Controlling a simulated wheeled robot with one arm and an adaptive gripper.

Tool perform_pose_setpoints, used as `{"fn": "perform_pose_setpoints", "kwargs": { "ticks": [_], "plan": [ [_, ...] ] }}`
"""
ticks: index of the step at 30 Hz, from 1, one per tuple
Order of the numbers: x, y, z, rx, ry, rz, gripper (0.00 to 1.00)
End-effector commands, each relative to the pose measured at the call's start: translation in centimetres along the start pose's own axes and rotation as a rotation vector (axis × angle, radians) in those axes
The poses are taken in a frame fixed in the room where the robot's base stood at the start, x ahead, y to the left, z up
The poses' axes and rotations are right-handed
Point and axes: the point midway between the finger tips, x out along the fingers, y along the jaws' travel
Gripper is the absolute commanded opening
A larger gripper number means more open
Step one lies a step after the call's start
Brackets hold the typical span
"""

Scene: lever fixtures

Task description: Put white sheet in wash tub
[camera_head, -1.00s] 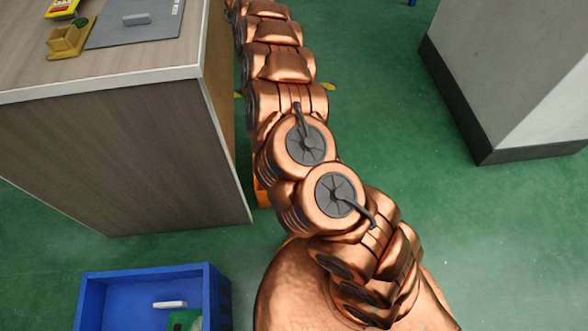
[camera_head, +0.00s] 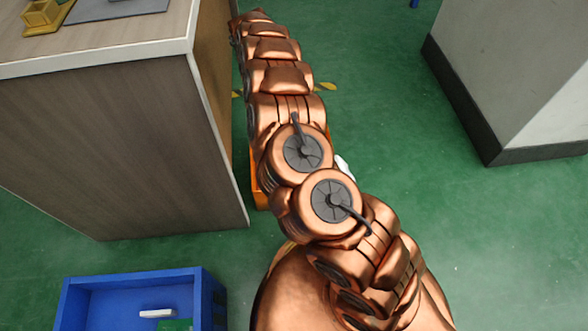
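My copper arm runs from the bottom middle up to the top, beside the counter. Its far end is small and partly cut off from sight, and no gripper fingers show. A small white piece (camera_head: 345,167) peeks out at the right of my arm; most of it is hidden, so I cannot tell if it is the white sheet. An orange box-like thing (camera_head: 261,197) stands on the floor, mostly covered by my arm. A blue open tub (camera_head: 84,300) is at the bottom left, with a small white bar (camera_head: 157,313) and a green item (camera_head: 175,325) inside. I cannot tell which container is the wash tub.
A wood-sided counter (camera_head: 120,150) fills the upper left, bearing a grey plate (camera_head: 110,9) and a yellow holder (camera_head: 45,15). A grey-white block (camera_head: 510,70) with a dark base stands at the upper right. Green floor (camera_head: 470,240) is clear on the right.

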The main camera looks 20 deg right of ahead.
Motion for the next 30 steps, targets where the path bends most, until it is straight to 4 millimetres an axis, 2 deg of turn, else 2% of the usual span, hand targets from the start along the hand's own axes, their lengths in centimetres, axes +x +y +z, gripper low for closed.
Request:
{"fn": "perform_pose_setpoints", "kwargs": {
  "ticks": [1, 8, 14, 23, 30],
  "plan": [
    [-0.03, 0.01, -0.01, 0.000, 0.000, 0.000, 0.07],
    [-0.04, 0.01, 0.00, -0.001, 0.000, -0.001, 0.30],
    [-0.04, 0.01, 0.00, -0.001, 0.000, -0.001, 0.30],
    [-0.03, 0.01, 0.00, -0.001, 0.000, 0.000, 0.61],
    [-0.04, 0.01, 0.00, -0.001, 0.000, -0.001, 0.63]
  ]
}}
